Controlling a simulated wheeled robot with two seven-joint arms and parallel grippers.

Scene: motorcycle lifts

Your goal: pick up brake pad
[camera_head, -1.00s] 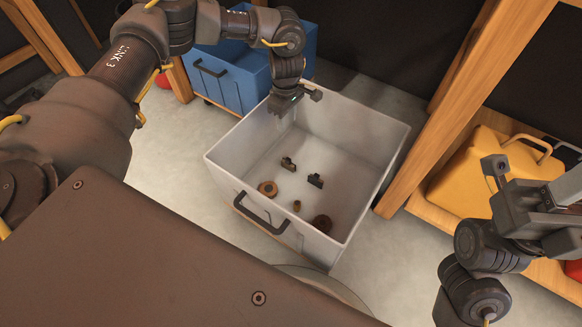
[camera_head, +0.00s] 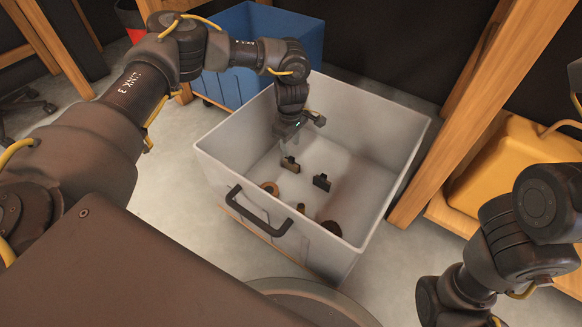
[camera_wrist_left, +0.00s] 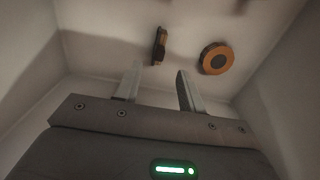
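Two small dark brake pads lie apart on the floor of a grey-white bin (camera_head: 235,165), one nearer my left gripper (camera_head: 290,165) and one to its right (camera_head: 321,183). My left gripper (camera_head: 300,128) reaches down into the bin, above and behind the pads. In the left wrist view my left gripper (camera_wrist_left: 158,74) has its two fingers spread, with nothing between them. A single brake pad (camera_wrist_left: 159,46) lies beyond the fingertips there, roughly in line with the gap. My right arm is at the lower right; its gripper is out of view.
A round part with an orange-brown ring (camera_wrist_left: 215,58) lies beside the pad; it also shows in the head view (camera_head: 269,187). A small brass part (camera_head: 301,208) and a dark round part (camera_head: 331,228) lie nearer the bin's front. A blue bin (camera_head: 235,90) and wooden post (camera_head: 455,120) flank the bin.

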